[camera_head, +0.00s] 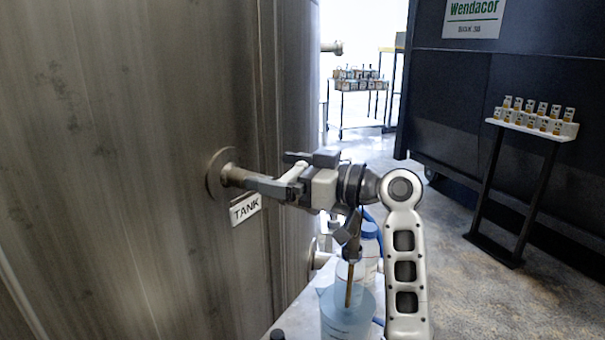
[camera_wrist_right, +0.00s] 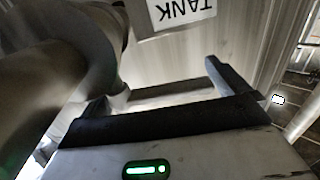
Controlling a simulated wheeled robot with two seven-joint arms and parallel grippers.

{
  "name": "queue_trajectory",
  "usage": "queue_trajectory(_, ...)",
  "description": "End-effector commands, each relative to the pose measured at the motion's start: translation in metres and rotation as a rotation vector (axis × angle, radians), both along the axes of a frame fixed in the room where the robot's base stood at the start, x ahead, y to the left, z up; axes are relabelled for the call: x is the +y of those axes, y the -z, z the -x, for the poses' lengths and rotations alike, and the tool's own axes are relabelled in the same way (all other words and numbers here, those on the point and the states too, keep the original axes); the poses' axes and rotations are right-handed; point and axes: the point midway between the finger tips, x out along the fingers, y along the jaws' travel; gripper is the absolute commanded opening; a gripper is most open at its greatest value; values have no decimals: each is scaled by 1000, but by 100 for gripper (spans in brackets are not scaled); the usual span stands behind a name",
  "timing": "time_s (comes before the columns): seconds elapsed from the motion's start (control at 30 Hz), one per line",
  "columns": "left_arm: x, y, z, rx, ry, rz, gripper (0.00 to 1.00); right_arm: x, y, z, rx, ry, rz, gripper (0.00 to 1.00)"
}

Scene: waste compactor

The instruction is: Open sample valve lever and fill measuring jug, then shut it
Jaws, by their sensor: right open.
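The tank (camera_head: 150,150) has a flanged metal pipe stub (camera_head: 232,174) coming out of its wall above the TANK label. My right gripper (camera_head: 276,172) is open beside the end of this pipe and hides much of the valve there. I cannot make out the lever clearly. In the right wrist view, my open fingers (camera_wrist_right: 165,88) have a metal bar crossing beyond and between them; I cannot tell if they touch it. A brownish spout (camera_head: 350,288) points down into a translucent bluish jug (camera_head: 347,318) below. I cannot tell its fill level. My left gripper is not in view.
A bottle with a blue cap (camera_head: 368,229) stands behind the jug on a light bench (camera_head: 300,307). A narrow stand (camera_head: 530,128) with sample bottles is at the right, before the dark machine (camera_head: 440,100). A cart (camera_head: 358,86) with bottles stands far back. Floor between is clear.

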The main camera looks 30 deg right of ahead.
Motion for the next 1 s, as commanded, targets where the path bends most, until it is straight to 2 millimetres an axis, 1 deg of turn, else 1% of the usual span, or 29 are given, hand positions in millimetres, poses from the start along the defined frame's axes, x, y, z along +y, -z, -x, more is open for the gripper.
queue_trajectory(0.17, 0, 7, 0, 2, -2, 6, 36, -14, 3, 19, 0, 4, 5, 100)
queue_trajectory(0.5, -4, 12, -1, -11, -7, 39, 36, -59, 4, 87, 1, 4, 7, 100)
queue_trajectory(0.63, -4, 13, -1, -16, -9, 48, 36, -73, 3, 108, 0, 2, 5, 100)
queue_trajectory(0.8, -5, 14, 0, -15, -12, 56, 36, -84, 1, 125, 0, 1, 2, 100)
queue_trajectory(1.0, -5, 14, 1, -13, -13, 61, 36, -87, 0, 131, 0, -1, 1, 100)
